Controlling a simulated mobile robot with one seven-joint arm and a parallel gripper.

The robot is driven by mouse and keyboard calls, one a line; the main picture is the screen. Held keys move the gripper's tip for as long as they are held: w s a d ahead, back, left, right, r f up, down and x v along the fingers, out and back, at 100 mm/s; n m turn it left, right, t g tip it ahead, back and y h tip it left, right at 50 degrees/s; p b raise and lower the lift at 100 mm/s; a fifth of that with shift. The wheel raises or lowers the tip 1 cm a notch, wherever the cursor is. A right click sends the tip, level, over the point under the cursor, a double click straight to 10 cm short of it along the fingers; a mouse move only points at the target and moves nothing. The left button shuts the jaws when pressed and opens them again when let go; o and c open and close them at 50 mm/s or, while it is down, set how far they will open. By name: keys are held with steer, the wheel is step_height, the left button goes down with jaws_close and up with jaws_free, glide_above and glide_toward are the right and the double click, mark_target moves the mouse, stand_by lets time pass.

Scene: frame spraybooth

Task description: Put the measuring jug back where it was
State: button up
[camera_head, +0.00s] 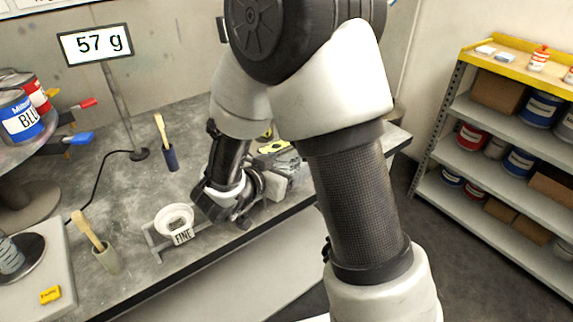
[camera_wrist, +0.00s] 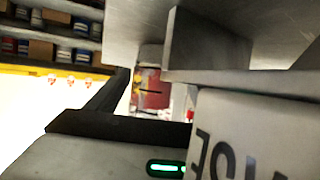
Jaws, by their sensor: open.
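A grey, see-through vessel with bands (camera_head: 10,256) stands on a dark round plate (camera_head: 30,252) at the left edge of the head view. It is partly cut off and may be the measuring jug; I cannot be sure. My gripper (camera_head: 240,208) is low over the bench, right of a white strainer cup marked FINE (camera_head: 174,221). Its fingertips are hard to make out there. It is open, and I see nothing held. In the wrist view, a pale object with dark, turned letters (camera_wrist: 245,140) is very close to the camera.
A display reading 57 g (camera_head: 95,44) stands on a post at the back. A can shelf (camera_head: 490,120) stands right. Bare bench lies between the brush holders.

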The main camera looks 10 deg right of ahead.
steer(key=shift+r, duration=0.2)
steer(key=p+v, duration=0.2)
steer(key=v, duration=0.9)
steer(key=shift+s+a+r, duration=0.1)
steer(key=shift+s+a, duration=0.1)
steer(key=shift+a, duration=0.15)
steer(key=w+a+r+n+t+y, duration=0.1)
steer(key=w+a+r+n+y, duration=0.25)
steer(key=r+y, duration=0.25)
steer(key=w+a+r+n+t+y, duration=0.2)
steer(key=a+r+y, duration=0.25)
steer(key=r, duration=0.25)
steer(key=s+d+n+g, duration=0.1)
steer(key=s+d+g, duration=0.2)
steer(key=s+d, duration=0.4)
steer(key=s+d+n+g+h, duration=0.1)
steer(key=s+d+n+g, duration=0.1)
steer(key=s+d, duration=0.6)
steer(key=s+f+g, duration=0.1)
steer(key=s, duration=0.5)
steer(key=shift+g, duration=0.4)
steer(key=shift+s+n, duration=0.1)
steer(key=shift+n, duration=0.15)
step_height(320, 180, up, 15)
steer(key=p, duration=1.5)
